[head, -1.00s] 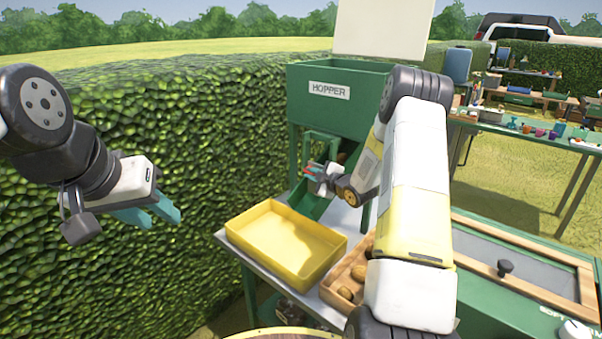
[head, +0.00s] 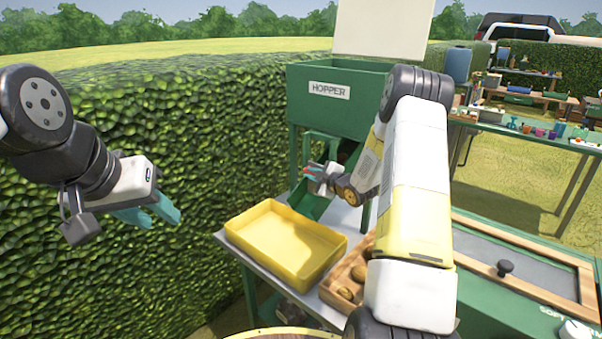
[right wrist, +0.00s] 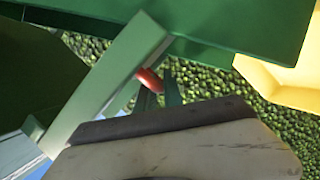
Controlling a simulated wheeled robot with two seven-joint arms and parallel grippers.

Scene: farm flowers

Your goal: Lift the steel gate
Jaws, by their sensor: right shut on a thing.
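The green hopper (head: 336,95) stands at the middle back, with a green frame and chute below its bin. My right gripper (head: 314,170) is at the front of that frame, shut on a small red handle. The red handle (right wrist: 149,80) also shows in the right wrist view, between the teal fingers and beside a green bar (right wrist: 105,85). The steel gate plate cannot be told apart clearly; the hopper frame and my gripper hide most of it. My left gripper (head: 150,214) is open and empty in front of the hedge, far from the hopper.
A yellow tray (head: 285,245) sits on the metal table below the chute. A wooden box (head: 345,283) with several brown round things is right of it. A green machine (head: 500,300) fills the lower right. A hedge (head: 170,150) stands behind on the left.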

